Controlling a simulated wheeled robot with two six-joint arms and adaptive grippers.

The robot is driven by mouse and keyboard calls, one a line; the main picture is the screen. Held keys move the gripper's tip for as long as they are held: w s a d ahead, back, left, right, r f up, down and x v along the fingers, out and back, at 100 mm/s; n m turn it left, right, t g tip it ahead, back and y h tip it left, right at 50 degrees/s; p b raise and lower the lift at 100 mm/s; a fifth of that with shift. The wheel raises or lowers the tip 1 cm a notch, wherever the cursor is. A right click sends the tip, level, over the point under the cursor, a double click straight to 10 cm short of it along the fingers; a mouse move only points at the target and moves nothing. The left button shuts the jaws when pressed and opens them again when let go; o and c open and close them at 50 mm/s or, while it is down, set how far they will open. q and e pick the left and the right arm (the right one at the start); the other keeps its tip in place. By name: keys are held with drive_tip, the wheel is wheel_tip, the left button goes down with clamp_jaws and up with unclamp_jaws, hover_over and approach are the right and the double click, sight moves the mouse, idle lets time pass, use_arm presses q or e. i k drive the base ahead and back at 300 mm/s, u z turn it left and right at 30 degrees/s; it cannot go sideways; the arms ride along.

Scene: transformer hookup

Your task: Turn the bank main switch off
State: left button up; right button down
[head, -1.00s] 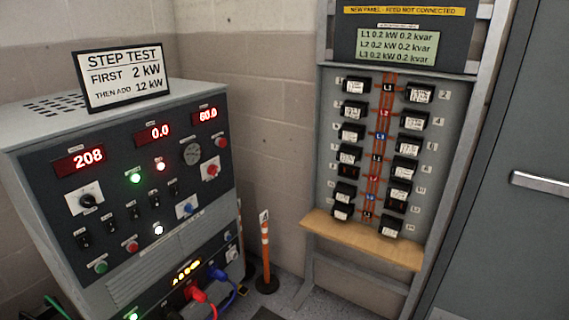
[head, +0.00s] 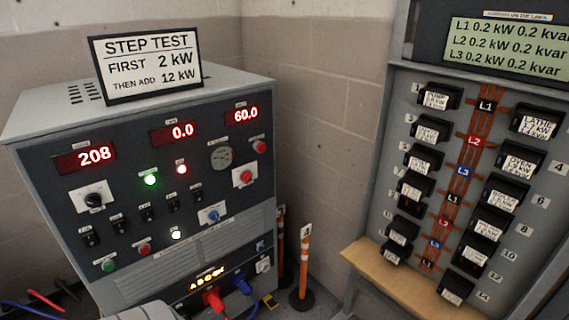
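The grey load bank cabinet (head: 190,271) stands at the left with its dark front panel facing me. The panel carries a black rotary knob (head: 94,200) on a white plate, a red rotary knob (head: 245,177) on a white plate and a blue knob (head: 211,215). Their labels are too small to read, so I cannot tell which is the bank main switch. A green lamp (head: 151,180), a red lamp (head: 182,169) and a white lamp (head: 176,235) are lit. The displays read 208, 0.0 and 60.0. Neither gripper shows; a grey part, probably mine, shows at the bottom edge.
A STEP TEST sign (head: 148,64) stands on the cabinet. Orange posts (head: 304,265) stand between it and the breaker panel (head: 391,129), which has a wooden shelf (head: 400,281). Red and blue plugs (head: 214,299) sit low on the cabinet front.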

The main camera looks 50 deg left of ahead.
sight(247, 176)
drive_tip(key=u, duration=0.45)
drive_tip(key=i, duration=0.9)
drive_tip(key=u, duration=0.65)
